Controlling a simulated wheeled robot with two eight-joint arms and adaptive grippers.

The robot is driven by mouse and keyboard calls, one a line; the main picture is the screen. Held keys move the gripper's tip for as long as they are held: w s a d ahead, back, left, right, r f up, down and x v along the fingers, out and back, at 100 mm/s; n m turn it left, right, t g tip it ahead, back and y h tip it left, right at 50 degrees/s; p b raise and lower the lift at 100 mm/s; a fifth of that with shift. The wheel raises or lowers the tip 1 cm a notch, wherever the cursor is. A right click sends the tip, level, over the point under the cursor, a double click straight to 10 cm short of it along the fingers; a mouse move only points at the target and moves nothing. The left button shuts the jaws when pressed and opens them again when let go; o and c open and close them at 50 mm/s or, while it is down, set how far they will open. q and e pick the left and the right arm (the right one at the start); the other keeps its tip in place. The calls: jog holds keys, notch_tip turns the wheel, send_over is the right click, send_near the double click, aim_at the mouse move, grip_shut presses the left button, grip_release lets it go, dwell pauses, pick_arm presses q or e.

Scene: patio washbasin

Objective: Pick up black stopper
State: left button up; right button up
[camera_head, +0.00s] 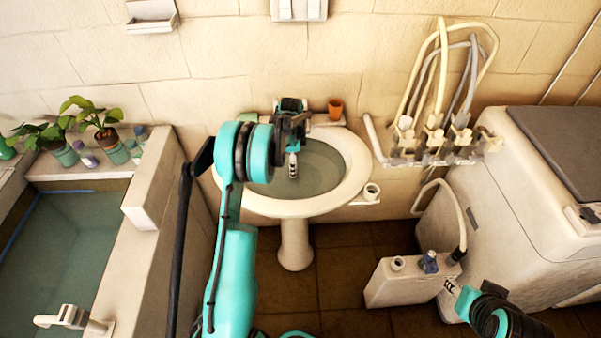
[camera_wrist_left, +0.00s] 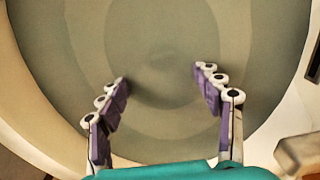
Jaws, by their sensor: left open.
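The washbasin (camera_head: 357,165) is a white pedestal bowl holding greyish water. It also fills most of the left wrist view (camera_wrist_left: 30,60). My left gripper (camera_head: 292,165) hangs over the bowl, pointing down. In the left wrist view its two purple-padded fingers (camera_wrist_left: 160,88) stand wide apart with nothing between them but the bowl's bottom. A faint, blurred darker patch shows there; I cannot tell whether it is the black stopper. No clear stopper shows in either view. My right gripper (camera_head: 451,287) is low at the right, beside a white canister; its fingers are too small to judge.
An orange cup (camera_head: 335,109) stands on the basin's back rim. Hoses (camera_head: 440,75) hang on a wall rack to the right. The white canister (camera_head: 400,285) stands on the floor near a large white machine (camera_head: 520,190). A water-filled tub (camera_head: 70,240) with potted plants is left.

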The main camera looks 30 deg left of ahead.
pick_arm(q)
jog(key=shift+s+f, duration=0.1)
jog(key=shift+f, duration=0.5)
jog(key=f, duration=0.1)
jog(key=f+b, duration=0.1)
jog(key=f, duration=0.1)
jog(key=f+b, duration=0.1)
jog(key=f, duration=0.1)
jog(key=shift+w, duration=0.35)
jog(key=c, duration=1.3)
